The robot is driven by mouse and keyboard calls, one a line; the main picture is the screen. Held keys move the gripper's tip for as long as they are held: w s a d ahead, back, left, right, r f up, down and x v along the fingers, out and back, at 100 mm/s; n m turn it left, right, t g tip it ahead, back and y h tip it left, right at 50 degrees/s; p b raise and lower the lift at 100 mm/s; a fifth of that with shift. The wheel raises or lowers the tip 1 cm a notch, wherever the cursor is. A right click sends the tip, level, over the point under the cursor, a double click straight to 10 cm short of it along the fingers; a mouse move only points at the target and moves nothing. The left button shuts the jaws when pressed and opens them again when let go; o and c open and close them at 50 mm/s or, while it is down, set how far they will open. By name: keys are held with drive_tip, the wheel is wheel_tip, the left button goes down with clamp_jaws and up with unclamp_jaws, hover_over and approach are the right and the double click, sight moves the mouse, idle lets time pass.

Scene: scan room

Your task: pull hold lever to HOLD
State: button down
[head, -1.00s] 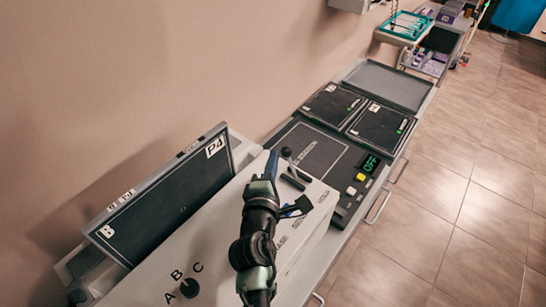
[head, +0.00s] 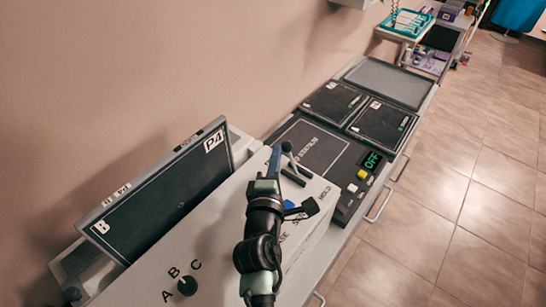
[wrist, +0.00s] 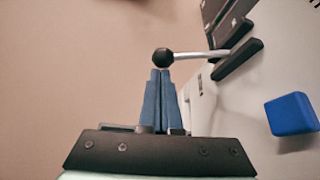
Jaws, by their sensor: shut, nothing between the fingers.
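The hold lever has a black ball knob (wrist: 163,57) on a thin metal rod (wrist: 200,54). It rises from a dark slot (wrist: 238,60) in the light panel; in the head view the knob (head: 286,147) stands at the slot's far end. In the head view my gripper (head: 275,155) is just left of the lever, and my arm covers part of the panel.
A blue block-shaped control (wrist: 291,114) sits on the panel near the slot. A black A-B-C dial (head: 188,286) is nearer me, and a tilted P4 board (head: 165,195) stands at left. Open floor is at right.

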drive_tip(key=shift+s+d, duration=0.1)
drive_tip(key=shift+d, duration=0.05)
drive_tip(key=m+b, duration=0.1)
drive_tip(key=b, duration=0.1)
drive_tip(key=s+d+m+t+b, duration=0.1)
drive_tip(key=b, duration=0.1)
drive_tip(key=d+m+b, duration=0.1)
drive_tip(key=b, duration=0.2)
drive_tip(key=shift+s+f+t, duration=0.2)
drive_tip(key=shift+f+t, duration=0.05)
drive_tip(key=shift+t, duration=0.15)
drive_tip(key=m+b, duration=0.1)
drive_tip(key=b, duration=0.1)
drive_tip(key=s+d+m+t+b, duration=0.1)
drive_tip(key=b, duration=0.1)
drive_tip(key=shift+d+r+m+h, duration=0.15)
drive_tip(key=shift+r+m+h, duration=0.15)
drive_tip(key=shift+m, duration=0.1)
drive_tip(key=shift+s+d+b, duration=0.2)
drive_tip(key=shift+d+b, duration=0.1)
drive_tip(key=shift+b, duration=0.45)
drive_tip(key=shift+r+p, duration=0.15)
drive_tip(key=shift+p, duration=0.2)
drive_tip(key=b+v, duration=0.1)
drive_tip(key=v, duration=1.1)
drive_tip(key=shift+s+a, duration=0.1)
drive_tip(key=shift+s, duration=0.3)
